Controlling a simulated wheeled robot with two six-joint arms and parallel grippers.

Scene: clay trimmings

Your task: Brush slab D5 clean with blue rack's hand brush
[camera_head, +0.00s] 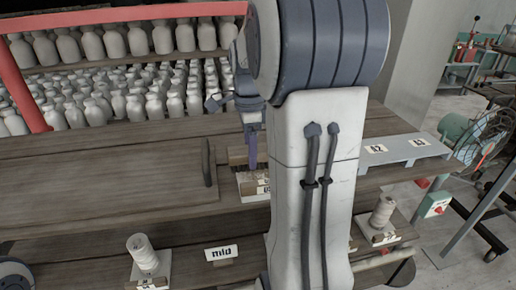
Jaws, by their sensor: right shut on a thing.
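My right arm hangs down in front of the camera, and my right gripper (252,160) shows to the left of it, pointing down. It is shut on a small brown block (237,155), which appears to be the hand brush; its bristles are not clear. Just below is a pale slab (252,186) with light and reddish-brown patches on it, at the bench edge. Its label is partly hidden by my arm, so I cannot read D5. I cannot tell whether the brush touches the slab. My left gripper is out of view.
The wooden bench (90,180) is clear at left. Many pale bottles (120,100) fill the red-framed shelves behind. A grey labelled plate (400,150) lies right.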

